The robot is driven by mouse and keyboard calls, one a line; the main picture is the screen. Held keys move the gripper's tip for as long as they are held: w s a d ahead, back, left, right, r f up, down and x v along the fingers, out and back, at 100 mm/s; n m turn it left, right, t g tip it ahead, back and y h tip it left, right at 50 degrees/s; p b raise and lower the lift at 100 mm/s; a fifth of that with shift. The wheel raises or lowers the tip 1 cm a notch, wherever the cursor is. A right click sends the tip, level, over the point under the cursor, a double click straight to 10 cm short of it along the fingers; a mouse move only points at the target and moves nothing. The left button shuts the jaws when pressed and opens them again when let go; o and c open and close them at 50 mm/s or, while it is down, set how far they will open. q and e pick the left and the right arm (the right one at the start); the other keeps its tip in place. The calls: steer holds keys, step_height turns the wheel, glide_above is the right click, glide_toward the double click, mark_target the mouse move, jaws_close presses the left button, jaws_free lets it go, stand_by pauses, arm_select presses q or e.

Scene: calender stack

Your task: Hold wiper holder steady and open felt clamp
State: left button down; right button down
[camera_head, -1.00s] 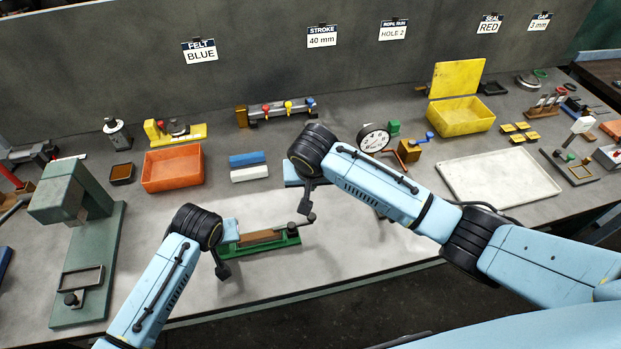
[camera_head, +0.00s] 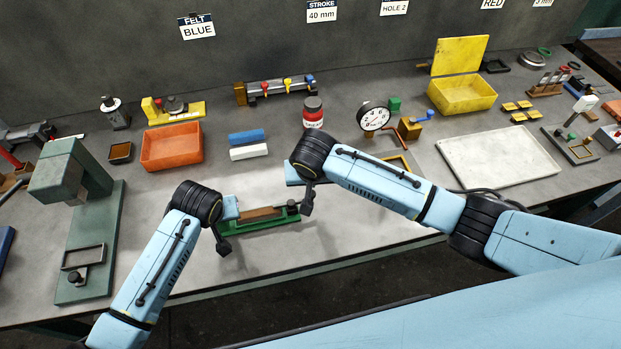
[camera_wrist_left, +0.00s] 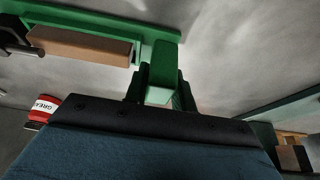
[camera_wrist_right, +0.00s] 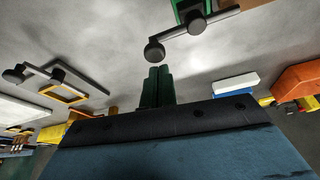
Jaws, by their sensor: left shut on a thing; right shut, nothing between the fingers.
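The wiper holder (camera_head: 265,224) is a long green base with a brown strip, lying near the bench's front edge. It also shows in the left wrist view (camera_wrist_left: 100,20). My left gripper (camera_wrist_left: 160,95) is shut on the green block at its left end. A dark lever with a round knob (camera_wrist_right: 155,50) shows at the holder's other end in the right wrist view. I take it for the felt clamp's lever. My right gripper (camera_wrist_right: 157,73) is shut and empty, its tips close to the knob; I cannot tell whether they touch.
Behind the holder are a blue block (camera_head: 246,136), a white block (camera_head: 250,152), an orange bin (camera_head: 172,146) and a red grease jar (camera_head: 313,113). A dial gauge (camera_head: 374,118) stands behind my right arm. A green press (camera_head: 88,250) stands left. Bench in front is clear.

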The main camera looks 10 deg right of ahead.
mark_target(315, 195)
steer(key=shift+s+m+h, duration=0.4)
steer(key=shift+s+m, duration=0.15)
steer(key=shift+m, duration=0.45)
steer(key=shift+s+m, duration=0.2)
steer(key=shift+m, duration=0.2)
steer(key=m, duration=0.1)
steer(key=s+m+h, duration=0.1)
steer(key=m, duration=0.1)
steer(key=shift+s+g, duration=0.3)
steer(key=shift+g, duration=0.1)
steer(key=shift+s+a, duration=0.25)
steer(key=shift+s, duration=0.4)
steer(key=shift+s+a, duration=0.6)
steer(key=shift+s, duration=0.15)
steer(key=shift+w, duration=0.15)
steer(key=shift+w+a, duration=0.15)
steer(key=shift+w, duration=0.55)
